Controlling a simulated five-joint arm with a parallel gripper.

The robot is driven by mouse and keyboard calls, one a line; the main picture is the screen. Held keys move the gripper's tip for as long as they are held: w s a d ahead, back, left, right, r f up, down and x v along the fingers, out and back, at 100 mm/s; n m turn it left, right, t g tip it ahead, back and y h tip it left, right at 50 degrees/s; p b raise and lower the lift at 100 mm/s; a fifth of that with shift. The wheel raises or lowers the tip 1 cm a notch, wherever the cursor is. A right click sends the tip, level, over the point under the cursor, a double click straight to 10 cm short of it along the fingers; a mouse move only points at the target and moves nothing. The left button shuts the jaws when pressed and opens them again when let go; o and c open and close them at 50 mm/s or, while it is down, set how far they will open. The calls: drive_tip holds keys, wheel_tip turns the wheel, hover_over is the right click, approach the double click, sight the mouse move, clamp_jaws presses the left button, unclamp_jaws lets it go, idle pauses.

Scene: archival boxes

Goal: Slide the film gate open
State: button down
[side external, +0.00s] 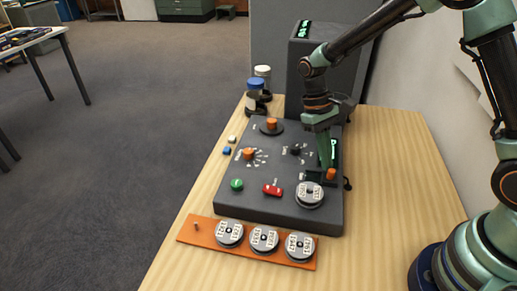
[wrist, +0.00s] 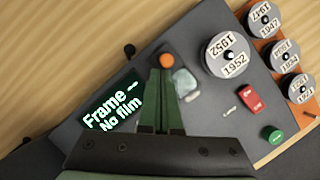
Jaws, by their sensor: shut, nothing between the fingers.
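The film gate (side external: 315,176) is a small dark piece on the grey console, with an orange knob (side external: 331,174) at its right end. In the wrist view the orange knob (wrist: 166,61) stands just beyond my fingertips, beside a pale glassy window (wrist: 185,84). My gripper (side external: 326,165) points down over the console beside the knob. In the wrist view my gripper (wrist: 160,73) has its green fingers together, with nothing between them. I cannot tell whether the fingertips touch the knob. The fingers hide part of the gate area.
A reel marked 1952 (wrist: 229,55) sits close to the gate. A screen (wrist: 112,106) reads "Frame -- No film". A red switch (side external: 272,189), a green button (side external: 237,184) and other orange knobs stand on the console. An orange rack (side external: 200,233) holds three reels in front.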

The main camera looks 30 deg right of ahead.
drive_tip(key=shift+w, duration=0.15)
drive_tip(key=shift+w, duration=0.65)
drive_tip(key=w, duration=0.1)
drive_tip(key=w+r, duration=0.1)
drive_tip(key=w, duration=0.1)
drive_tip(key=v, duration=0.9)
drive_tip(key=shift+d, duration=0.15)
drive_tip(key=shift+s+r, duration=0.1)
drive_tip(key=shift+s, duration=0.05)
